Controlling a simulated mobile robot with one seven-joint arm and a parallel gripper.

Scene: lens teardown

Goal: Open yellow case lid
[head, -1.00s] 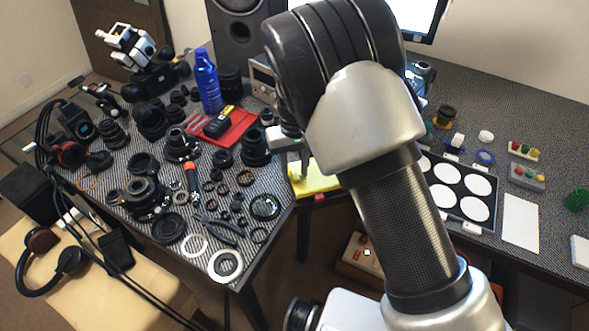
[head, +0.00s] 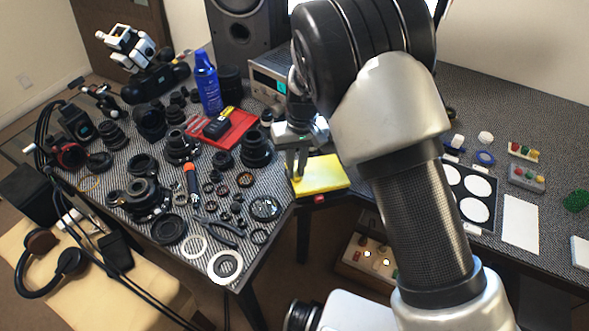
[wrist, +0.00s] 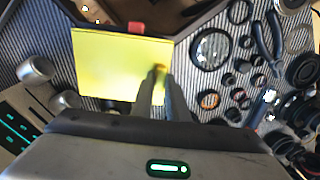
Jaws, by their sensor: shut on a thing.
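The yellow case (head: 325,176) lies at the inner corner of the desk in the head view, its broad yellow lid facing up. A small red latch (head: 319,199) is on its front edge. The case (wrist: 112,62) and latch (wrist: 136,28) also show in the wrist view. My gripper (head: 296,172) is at the left end of the case. In the wrist view my gripper's fingertips (wrist: 161,76) are close together over the lid and shut on part of it. The gripped spot is mostly hidden, and I cannot tell whether the lid is raised.
Lens parts and a ring (head: 264,208) crowd the desk left of the case. A red tray (head: 238,137) and a blue spray can (head: 208,84) stand behind them. A black panel with white discs (head: 473,209) lies to the right. A box with knobs (head: 365,262) sits below the desk.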

